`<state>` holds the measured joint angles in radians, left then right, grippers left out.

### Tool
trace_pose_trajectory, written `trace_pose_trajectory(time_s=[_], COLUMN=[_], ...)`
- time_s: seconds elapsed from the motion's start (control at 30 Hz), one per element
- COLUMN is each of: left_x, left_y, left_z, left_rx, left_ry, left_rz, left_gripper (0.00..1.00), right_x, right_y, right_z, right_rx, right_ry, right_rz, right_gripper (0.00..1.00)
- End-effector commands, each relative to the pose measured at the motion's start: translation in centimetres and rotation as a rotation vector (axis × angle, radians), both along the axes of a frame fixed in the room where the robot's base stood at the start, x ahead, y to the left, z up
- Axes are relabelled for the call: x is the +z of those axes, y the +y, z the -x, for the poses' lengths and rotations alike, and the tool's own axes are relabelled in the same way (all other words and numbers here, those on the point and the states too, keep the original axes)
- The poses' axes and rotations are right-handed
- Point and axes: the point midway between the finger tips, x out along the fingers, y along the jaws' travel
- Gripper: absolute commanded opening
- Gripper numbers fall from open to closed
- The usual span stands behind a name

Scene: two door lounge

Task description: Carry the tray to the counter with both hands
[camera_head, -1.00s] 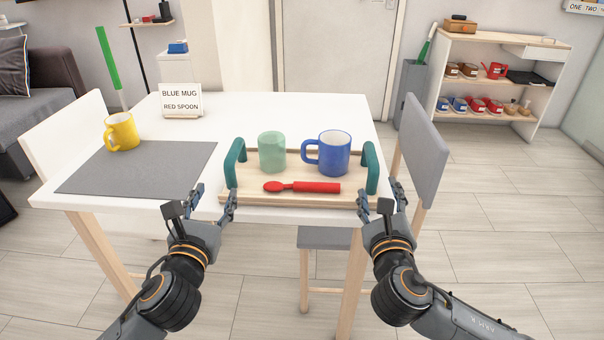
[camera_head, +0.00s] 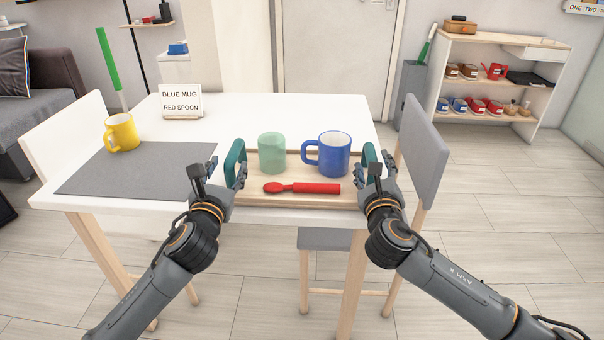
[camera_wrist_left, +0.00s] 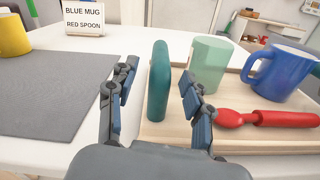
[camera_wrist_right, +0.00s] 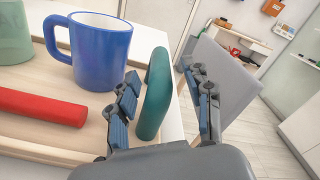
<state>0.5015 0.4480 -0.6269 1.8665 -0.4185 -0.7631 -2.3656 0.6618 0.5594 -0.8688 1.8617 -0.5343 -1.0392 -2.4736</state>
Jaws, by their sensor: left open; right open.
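The wooden tray (camera_head: 300,199) lies on the white table near its front edge. It carries a green cup (camera_head: 272,153), a blue mug (camera_head: 333,155) and a red spoon (camera_head: 303,188). My left gripper (camera_head: 228,170) is open, with its fingers on either side of the tray's left teal handle (camera_wrist_left: 159,82). My right gripper (camera_head: 378,168) is open, with its fingers on either side of the right teal handle (camera_wrist_right: 155,95). Both handles stand upright between the fingers, and I see no grip on them.
A sign (camera_head: 181,102) reads blue mug, red spoon. A grey chair (camera_head: 424,150) stands close by the table's right side. A shelf unit (camera_head: 495,80) stands at the back right, with open floor before it.

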Motion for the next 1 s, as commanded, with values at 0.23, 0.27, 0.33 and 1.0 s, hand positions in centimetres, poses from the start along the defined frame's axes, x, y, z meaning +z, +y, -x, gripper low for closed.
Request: trace_pose_trajectory(time_s=[0.23,0.27,0.33,1.0], left_x=[0.0,0.0,0.0,0.0], left_y=[-0.3,-0.3,-0.3,-0.3], left_z=[-3.3,-3.6,-4.0,-4.3], left_rx=[0.001,0.001,0.001,0.0], left_ry=[0.0,0.001,0.0,0.001], left_rz=[0.0,0.0,0.0,0.0], left_gripper=[0.5,0.5,0.5,0.0], right_x=[0.0,0.0,0.0,0.0], right_y=[-0.3,-0.3,-0.3,-0.4], right_z=[-3.4,-3.6,-4.0,-4.3], right_rx=[0.0,-0.001,0.0,0.001], right_ry=[0.0,0.001,0.0,0.0], right_rz=[-0.002,-0.002,-0.002,-0.001], right_gripper=[0.5,0.5,0.5,0.0])
